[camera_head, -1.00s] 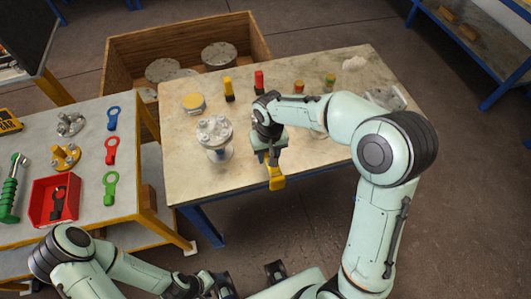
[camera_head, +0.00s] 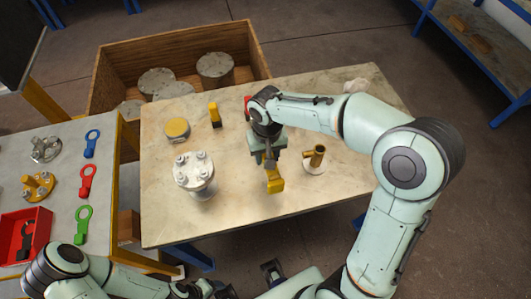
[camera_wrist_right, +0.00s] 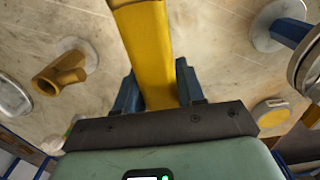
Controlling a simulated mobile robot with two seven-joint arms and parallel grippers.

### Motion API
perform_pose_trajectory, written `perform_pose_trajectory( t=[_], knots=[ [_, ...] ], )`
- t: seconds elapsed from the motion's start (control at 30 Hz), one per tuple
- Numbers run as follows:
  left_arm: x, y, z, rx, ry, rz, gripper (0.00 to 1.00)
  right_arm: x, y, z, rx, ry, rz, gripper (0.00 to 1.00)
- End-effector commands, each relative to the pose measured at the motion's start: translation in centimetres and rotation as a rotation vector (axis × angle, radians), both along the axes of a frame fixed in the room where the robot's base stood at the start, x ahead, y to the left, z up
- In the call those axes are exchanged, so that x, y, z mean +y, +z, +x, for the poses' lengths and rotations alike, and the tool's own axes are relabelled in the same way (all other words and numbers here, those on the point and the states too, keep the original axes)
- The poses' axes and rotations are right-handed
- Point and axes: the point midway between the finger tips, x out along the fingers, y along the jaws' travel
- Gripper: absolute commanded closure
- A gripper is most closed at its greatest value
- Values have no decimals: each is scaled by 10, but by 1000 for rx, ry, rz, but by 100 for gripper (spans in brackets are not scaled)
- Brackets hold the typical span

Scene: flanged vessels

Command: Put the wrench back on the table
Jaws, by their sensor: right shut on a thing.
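The yellow wrench (camera_head: 274,182) is in my right gripper (camera_head: 270,163), over the front part of the stone-topped table (camera_head: 240,222). Its height above the top is hard to judge. In the right wrist view the wrench (camera_wrist_right: 150,50) is a yellow bar between the blue fingers of my right gripper (camera_wrist_right: 158,90), which is shut on it. Its upper end runs out of that view. My left arm comes in at the bottom left of the head view; its gripper (camera_head: 222,292) is low at the picture edge and its jaws cannot be made out.
A flanged vessel (camera_head: 194,175) stands left of the wrench, and a yellow pipe fitting (camera_head: 316,157) stands right. Behind are a yellow-topped disc (camera_head: 177,128) and a yellow-handled piece (camera_head: 214,115). A side table (camera_head: 62,205) holds ring-ended tools. A wooden crate (camera_head: 105,75) stands behind.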

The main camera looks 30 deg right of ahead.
Motion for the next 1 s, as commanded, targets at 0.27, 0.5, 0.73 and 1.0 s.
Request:
perform_pose_trajectory(
  t=[0.27, 0.5, 0.73, 1.0],
  knots=[
    [0, -10, -5, 6, 0, 0, 32, 0, -12, 0, -1, 0, 1, 98],
    [0, -29, -12, 14, 1, 0, 32, 0, -37, -1, 0, 0, 0, 98],
    [0, -48, -17, 20, 1, 0, 32, 0, -62, 0, -1, 0, 1, 98],
    [0, -58, -17, 15, 2, 1, 32, 0, -79, 0, -2, 0, 1, 98]
  ],
)
